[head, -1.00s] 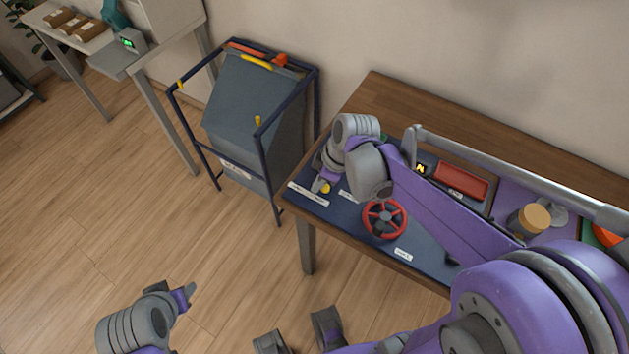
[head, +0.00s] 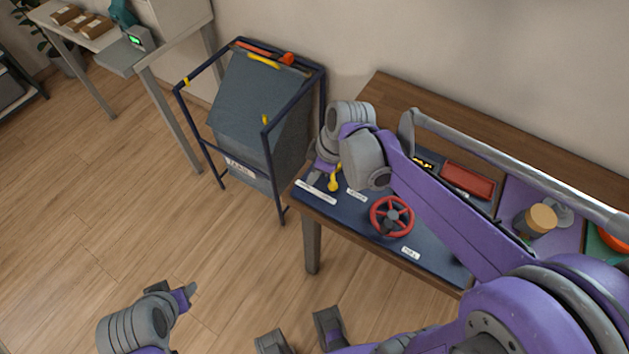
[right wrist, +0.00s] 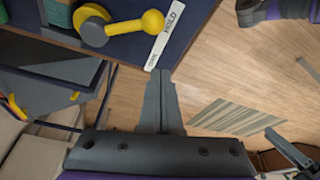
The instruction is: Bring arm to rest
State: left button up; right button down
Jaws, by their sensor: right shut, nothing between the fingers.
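My right gripper (head: 313,181) hangs over the left edge of the dark blue panel (head: 436,262) on the table, at the end of my purple arm. In the right wrist view its fingers (right wrist: 160,75) are together with nothing between them. A yellow ball-ended lever (head: 334,183) stands just right of the gripper; it also shows in the right wrist view (right wrist: 152,22), beside a white label reading HOLD (right wrist: 166,34), apart from the fingertips. My left gripper (head: 188,291) is low at the left over the floor; its finger gap cannot be made out.
A grey bin in a blue frame (head: 262,110) stands left of the wooden table (head: 398,88). A bench (head: 98,38) with parcels is at upper left. Open floor lies at left.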

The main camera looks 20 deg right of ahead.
jog(key=w+v, duration=0.1)
jog(key=v, duration=0.5)
jog(key=shift+s+d, duration=0.4)
jog(key=shift+r, duration=0.15)
